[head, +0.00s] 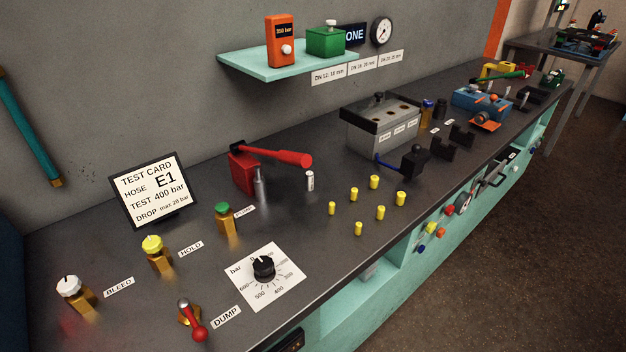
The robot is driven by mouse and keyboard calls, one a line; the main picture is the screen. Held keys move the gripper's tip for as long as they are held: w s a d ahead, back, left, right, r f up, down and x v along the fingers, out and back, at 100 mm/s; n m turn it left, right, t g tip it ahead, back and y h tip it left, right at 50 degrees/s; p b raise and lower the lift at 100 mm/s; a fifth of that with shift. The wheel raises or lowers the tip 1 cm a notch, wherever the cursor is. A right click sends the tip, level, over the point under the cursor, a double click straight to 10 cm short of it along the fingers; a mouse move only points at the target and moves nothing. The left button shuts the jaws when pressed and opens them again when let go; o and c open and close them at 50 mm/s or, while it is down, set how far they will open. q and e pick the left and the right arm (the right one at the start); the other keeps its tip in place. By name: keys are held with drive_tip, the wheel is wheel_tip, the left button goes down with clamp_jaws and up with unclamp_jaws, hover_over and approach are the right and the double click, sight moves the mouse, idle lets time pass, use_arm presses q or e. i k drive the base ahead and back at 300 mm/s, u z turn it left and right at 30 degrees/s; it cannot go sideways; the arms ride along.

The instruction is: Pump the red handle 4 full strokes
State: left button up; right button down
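The red pump handle (285,156) reaches to the right from a red pump block (243,173) on the dark bench. The handle is close to level, with its thick round grip end at the right. A grey metal cylinder (260,184) stands in front of the block. The test card (153,188) left of the pump reads hose E1, test 400 bar, drop max 20 bar. The round black knob (264,267) sits on a white bar dial in front. Neither of my grippers shows in the head view.
Fittings with white (69,283), yellow (153,244) and green (223,209) knobs stand at the front left, beside a red-tipped dump lever (194,322). Several yellow caps (374,182) stand right of the pump. A grey box (381,128) is behind them. A teal shelf (262,69) hangs above.

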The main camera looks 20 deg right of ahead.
sight(296, 159)
drive_tip(key=z, duration=0.05)
drive_tip(key=k, duration=0.5)
drive_tip(key=u, duration=1)
drive_tip(key=i, duration=0.65)
drive_tip(key=z, duration=0.85)
